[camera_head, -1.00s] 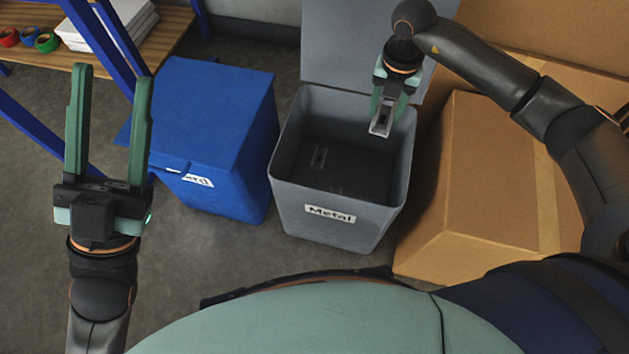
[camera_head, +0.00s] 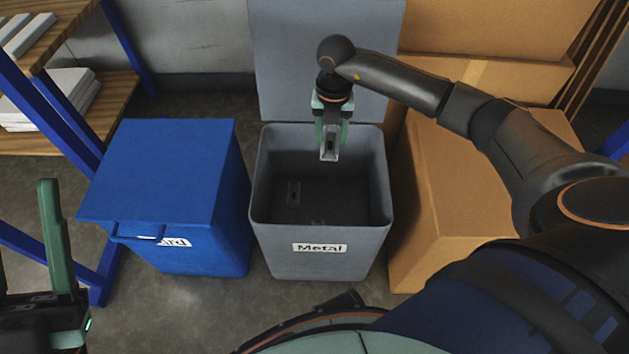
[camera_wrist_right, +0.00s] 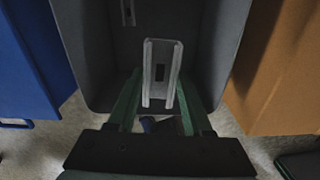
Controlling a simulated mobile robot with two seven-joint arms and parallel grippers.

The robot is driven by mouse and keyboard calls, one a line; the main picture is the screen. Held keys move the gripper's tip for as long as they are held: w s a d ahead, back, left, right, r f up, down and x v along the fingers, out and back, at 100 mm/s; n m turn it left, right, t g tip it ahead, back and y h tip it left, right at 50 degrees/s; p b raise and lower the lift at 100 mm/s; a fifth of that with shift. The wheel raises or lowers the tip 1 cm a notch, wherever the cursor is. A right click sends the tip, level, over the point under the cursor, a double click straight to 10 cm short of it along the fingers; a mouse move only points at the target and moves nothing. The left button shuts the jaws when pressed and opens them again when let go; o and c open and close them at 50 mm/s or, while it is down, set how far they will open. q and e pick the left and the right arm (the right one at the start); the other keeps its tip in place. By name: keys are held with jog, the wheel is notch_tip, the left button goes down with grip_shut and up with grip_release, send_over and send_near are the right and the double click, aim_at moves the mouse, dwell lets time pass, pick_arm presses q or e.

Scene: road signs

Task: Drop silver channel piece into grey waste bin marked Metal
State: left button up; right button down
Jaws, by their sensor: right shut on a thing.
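The silver channel piece (camera_head: 329,152) is held by my right gripper (camera_head: 331,138), which is shut on it and points down. They are over the grey bin marked Metal (camera_head: 320,268), towards its back rim, with the lid (camera_head: 320,60) standing open behind. In the right wrist view the channel (camera_wrist_right: 160,72) sits between the green fingers, above the bin's dark inside (camera_wrist_right: 205,40). A small dark slotted piece (camera_head: 293,193) shows inside the bin. My left gripper (camera_head: 25,230) is open and empty at the left edge, partly cut off.
A closed blue bin (camera_head: 165,180) stands left of the grey bin. Cardboard boxes (camera_head: 455,180) stand close on its right and behind. A blue-framed wooden shelf (camera_head: 105,100) with white stacks (camera_head: 50,95) is at the left. Bare floor (camera_head: 210,300) shows in front.

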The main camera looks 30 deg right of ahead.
aim_at(330, 146)
notch_tip(330, 146, down, 4)
jog(key=shift+r+b, duration=0.25)
jog(key=shift+b, duration=1)
pick_arm(q)
jog(key=f, duration=0.3)
jog(key=shift+w+d+f+g, duration=0.1)
jog(key=shift+d+f+g, duration=0.2)
jog(key=shift+f, duration=0.1)
pick_arm(e)
jog(key=shift+r, duration=0.1)
jog(key=shift+c, duration=1.2)
grip_release()
pick_arm(q)
jog(key=shift+r, duration=0.1)
jog(key=shift+a+r+p, duration=0.15)
jog(key=shift+r+p, duration=1)
jog(key=shift+r, duration=0.05)
jog(key=shift+a+r+p, duration=0.15)
jog(key=shift+r+p, duration=1)
pick_arm(e)
notch_tip(330, 146, up, 12)
jog(key=shift+r, duration=0.25)
